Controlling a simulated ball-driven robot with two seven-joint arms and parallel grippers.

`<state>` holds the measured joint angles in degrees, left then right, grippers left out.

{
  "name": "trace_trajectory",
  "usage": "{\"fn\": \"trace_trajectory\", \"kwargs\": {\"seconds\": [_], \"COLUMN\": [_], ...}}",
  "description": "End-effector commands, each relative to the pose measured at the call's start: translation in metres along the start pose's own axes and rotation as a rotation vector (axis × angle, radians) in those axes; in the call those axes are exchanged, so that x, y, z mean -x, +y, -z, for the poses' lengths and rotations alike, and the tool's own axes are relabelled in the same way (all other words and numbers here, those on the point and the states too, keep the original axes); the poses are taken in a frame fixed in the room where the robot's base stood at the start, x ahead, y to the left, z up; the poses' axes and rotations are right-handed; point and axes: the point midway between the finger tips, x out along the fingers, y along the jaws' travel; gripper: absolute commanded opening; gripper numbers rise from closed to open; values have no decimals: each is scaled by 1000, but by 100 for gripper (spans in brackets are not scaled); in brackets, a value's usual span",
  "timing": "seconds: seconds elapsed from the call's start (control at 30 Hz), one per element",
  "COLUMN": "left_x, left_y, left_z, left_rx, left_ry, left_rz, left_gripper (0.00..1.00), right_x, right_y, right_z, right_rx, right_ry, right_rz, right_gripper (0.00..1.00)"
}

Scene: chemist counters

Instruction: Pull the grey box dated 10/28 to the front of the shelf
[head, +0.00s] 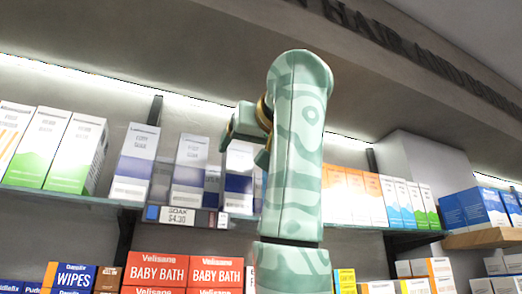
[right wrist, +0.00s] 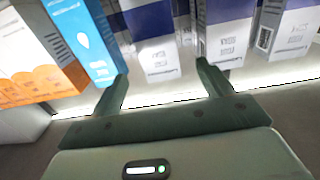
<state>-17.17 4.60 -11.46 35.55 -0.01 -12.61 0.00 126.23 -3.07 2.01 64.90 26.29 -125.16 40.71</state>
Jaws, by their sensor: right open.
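Several white, blue and grey soak boxes stand on the upper shelf, including one at the left (head: 134,165) and one beside my gripper (head: 189,172) in the head view. Another (head: 238,178) stands partly behind my gripper. No date is legible, so I cannot tell which box is dated 10/28. My right gripper (head: 240,135) is raised at the shelf front, partly hidden by my arm. In the right wrist view the open fingers (right wrist: 164,76) point at a white-and-blue box (right wrist: 155,40), with another (right wrist: 228,30) beside the right finger. Contact cannot be told. My left gripper is not in view.
A price label (head: 179,217) reads SOAK $4.30 on the shelf edge. Green-and-white boxes (head: 78,154) stand left; orange boxes (head: 354,196) stand right. Red BABY BATH boxes (head: 158,271) are on the shelf below. In the right wrist view a blue box (right wrist: 86,38) stands near the left finger.

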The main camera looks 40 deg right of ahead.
Motion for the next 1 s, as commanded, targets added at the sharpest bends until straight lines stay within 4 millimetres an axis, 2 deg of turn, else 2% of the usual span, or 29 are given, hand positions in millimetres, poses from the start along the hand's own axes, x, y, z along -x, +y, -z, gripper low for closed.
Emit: {"fn": "trace_trajectory", "kwargs": {"seconds": [0.03,0.1,0.33,1.0], "left_x": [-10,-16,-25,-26], "left_y": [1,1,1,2], "left_z": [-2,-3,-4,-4], "left_rx": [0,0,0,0], "left_ry": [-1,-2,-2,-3], "left_rz": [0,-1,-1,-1], "left_gripper": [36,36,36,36], "right_x": [12,26,54,59], "right_y": [-1,-1,0,0], "right_z": [-4,-3,-1,0], "right_rx": [0,0,-1,0], "right_ry": [3,3,1,0], "right_rz": [3,2,0,-1], "right_gripper": [80,80,80,80]}}
